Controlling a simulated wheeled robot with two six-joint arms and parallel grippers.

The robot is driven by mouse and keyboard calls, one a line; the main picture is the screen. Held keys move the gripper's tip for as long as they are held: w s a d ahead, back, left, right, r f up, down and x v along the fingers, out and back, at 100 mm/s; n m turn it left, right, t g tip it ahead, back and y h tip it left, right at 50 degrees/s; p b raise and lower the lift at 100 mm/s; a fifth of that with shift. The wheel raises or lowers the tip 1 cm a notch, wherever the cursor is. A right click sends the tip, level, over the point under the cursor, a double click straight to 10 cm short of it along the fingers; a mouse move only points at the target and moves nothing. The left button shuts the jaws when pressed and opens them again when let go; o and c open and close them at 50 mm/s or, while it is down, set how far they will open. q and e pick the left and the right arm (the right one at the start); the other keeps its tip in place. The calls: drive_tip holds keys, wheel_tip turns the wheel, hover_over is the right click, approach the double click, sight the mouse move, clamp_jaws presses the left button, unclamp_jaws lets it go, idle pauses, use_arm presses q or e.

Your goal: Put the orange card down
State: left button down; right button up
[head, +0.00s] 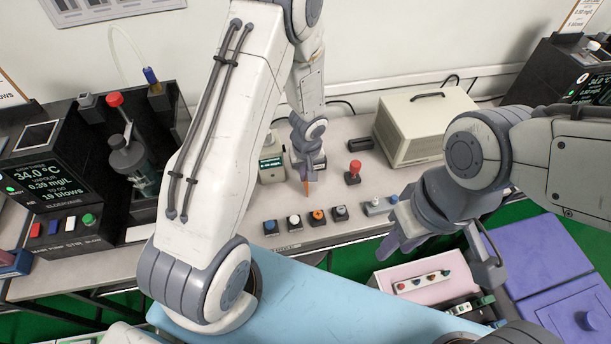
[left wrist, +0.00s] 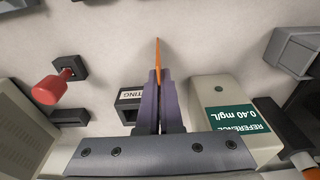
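The orange card (head: 306,187) is thin and seen edge-on, below my left gripper (head: 306,174). In the left wrist view the orange card (left wrist: 158,62) sticks out from between the closed fingers of my left gripper (left wrist: 158,82). The card points down at the grey table (head: 340,140); I cannot tell whether its lower edge touches. My right gripper (head: 442,255) is at the right, in front of the table, with its fingers wide apart and nothing between them.
A small black holder (left wrist: 129,104), its label partly hidden, and a reference tester (left wrist: 235,125) flank the left fingers. A red-knobbed lever (head: 354,171), several buttons (head: 317,216) and a beige case (head: 425,125) stand around. A pink tray (head: 440,271) is lower right.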

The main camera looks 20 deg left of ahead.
use_arm(q)
drive_tip(key=s+d+r+b, duration=0.1)
drive_tip(key=s+d+r, duration=0.1)
drive_tip(key=d+r, duration=0.85)
drive_tip(key=w+m+h+b, duration=0.2)
drive_tip(key=w+m+b, duration=0.2)
drive_tip(key=w+m, duration=1.75)
drive_tip(key=w+f+n, duration=0.1)
drive_tip(key=f, duration=0.2)
drive_tip(key=w+f+n, duration=0.1)
drive_tip(key=f, duration=0.2)
drive_tip(key=w+f+n+p, duration=0.1)
drive_tip(key=f, duration=0.2)
drive_tip(key=shift+d+f+n, duration=0.25)
drive_tip(key=shift+d+f, duration=0.15)
drive_tip(key=shift+f, duration=0.3)
drive_tip(key=c, duration=1.1)
unclamp_jaws()
